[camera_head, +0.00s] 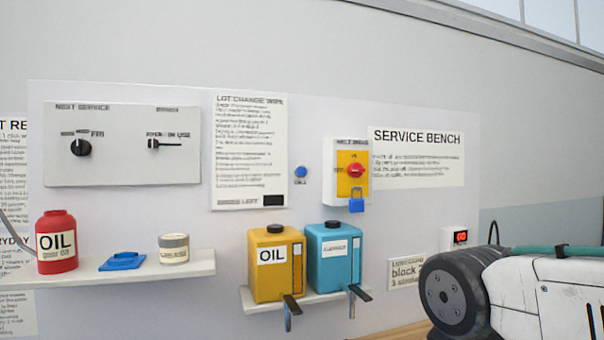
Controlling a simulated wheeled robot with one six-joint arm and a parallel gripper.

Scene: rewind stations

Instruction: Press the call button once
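A small round blue button (301,172) is mounted on the wall panel, between the lot change sign and the yellow switch box. A tiny label sits just below it, too small to read for certain; it may say "call". Nothing covers the button or touches it. Part of my arm shows at the lower right, well away from the button. My gripper itself is not in view.
A switch box (331,172) with a red knob and blue padlock (356,200) is right of the button. Yellow (268,280) and blue (334,272) containers stand below on a small shelf. A red oil can (57,264), blue cloth-like item (122,261) and tin (174,248) are left.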

